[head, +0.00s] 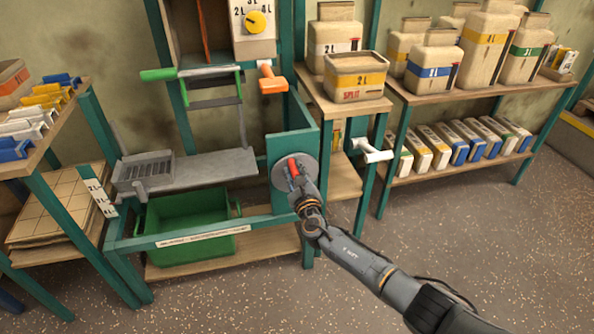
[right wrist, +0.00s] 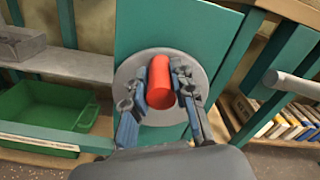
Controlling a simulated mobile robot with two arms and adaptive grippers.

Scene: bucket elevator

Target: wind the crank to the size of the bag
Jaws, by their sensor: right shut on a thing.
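The crank is a grey disc (head: 282,172) with a red handle (head: 293,167) on the teal side panel of the elevator frame. My right gripper (head: 300,182) is at the disc, shut on the red handle. In the right wrist view the red handle (right wrist: 160,84) stands between the two fingers (right wrist: 160,90), in front of the grey disc (right wrist: 127,72). The size dial (head: 256,22), white with a yellow knob, is at the top of the frame; its pointer direction is too small to tell. Several bags of different sizes, one a 2L bag (head: 335,38), stand on shelves. My left gripper is not in view.
A green bin (head: 190,228) sits low in the frame under a grey trough (head: 205,168). A green-handled lever (head: 160,74), an orange handle (head: 272,80) and a white handle (head: 376,152) stick out nearby. The floor at right is clear.

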